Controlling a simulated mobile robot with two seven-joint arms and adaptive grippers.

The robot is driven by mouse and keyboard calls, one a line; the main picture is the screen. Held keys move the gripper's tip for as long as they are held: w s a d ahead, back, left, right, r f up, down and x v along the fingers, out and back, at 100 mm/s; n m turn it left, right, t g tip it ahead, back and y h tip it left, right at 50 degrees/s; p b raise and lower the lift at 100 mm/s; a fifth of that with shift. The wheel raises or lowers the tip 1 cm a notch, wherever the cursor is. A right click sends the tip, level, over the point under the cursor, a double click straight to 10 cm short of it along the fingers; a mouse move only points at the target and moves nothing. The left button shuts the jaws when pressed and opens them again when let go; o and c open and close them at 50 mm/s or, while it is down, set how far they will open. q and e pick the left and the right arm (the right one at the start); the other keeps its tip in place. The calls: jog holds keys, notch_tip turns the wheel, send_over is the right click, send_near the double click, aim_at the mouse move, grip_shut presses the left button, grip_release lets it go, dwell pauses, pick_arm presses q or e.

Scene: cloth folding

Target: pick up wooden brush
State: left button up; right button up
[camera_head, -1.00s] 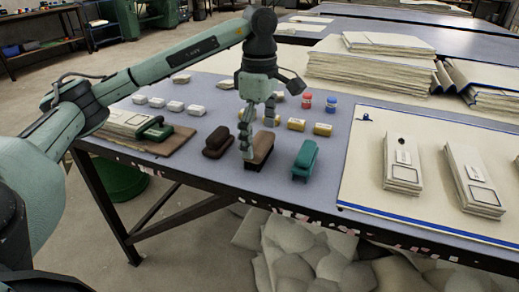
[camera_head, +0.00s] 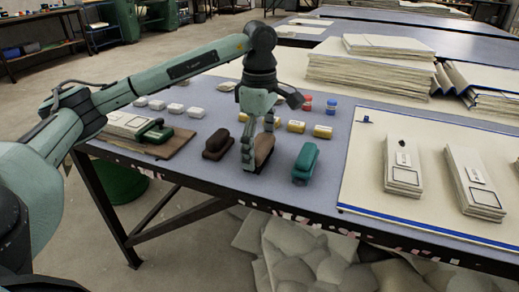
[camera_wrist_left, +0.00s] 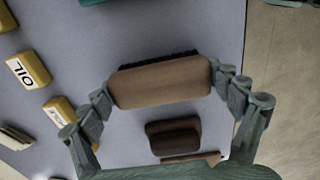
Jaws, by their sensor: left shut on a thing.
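The wooden brush (camera_head: 264,150) is a brown block near the table's front edge. In the left wrist view the brush (camera_wrist_left: 160,82) shows its smooth wooden back, with dark bristles along its upper edge. My left gripper (camera_head: 256,155) is shut on the brush; in the left wrist view its fingers (camera_wrist_left: 162,88) press on the two ends. The near finger hides part of the brush in the head view. I cannot tell whether the brush is clear of the table. My right gripper is not in view.
A dark brown brush (camera_head: 216,143) lies just left, and a teal brush (camera_head: 306,161) lies right. Yellow blocks (camera_head: 322,131) and white blocks (camera_head: 174,108) sit behind. A board with cloth stacks (camera_head: 402,172) fills the right side.

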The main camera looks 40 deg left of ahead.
aim_at(257, 144)
pick_arm(q)
jog(key=shift+r, duration=0.45)
jog(key=r, duration=0.3)
jog(key=shift+s+a+r, duration=0.15)
jog(key=shift+s+r, duration=0.1)
jog(key=shift+r, duration=0.05)
jog(key=s+a+r, duration=0.2)
jog(key=s+r, duration=0.4)
jog(key=s, duration=0.4)
jog(key=shift+s+a+r+p, duration=0.25)
jog(key=shift+s+a+p, duration=0.15)
jog(key=shift+p, duration=0.05)
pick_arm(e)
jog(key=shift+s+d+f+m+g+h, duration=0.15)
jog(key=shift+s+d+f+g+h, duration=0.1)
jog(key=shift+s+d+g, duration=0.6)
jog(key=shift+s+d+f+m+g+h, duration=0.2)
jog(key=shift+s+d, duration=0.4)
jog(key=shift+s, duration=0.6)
pick_arm(q)
jog(key=o, duration=0.6)
jog(key=c, duration=0.4)
jog(key=shift+a, duration=0.1)
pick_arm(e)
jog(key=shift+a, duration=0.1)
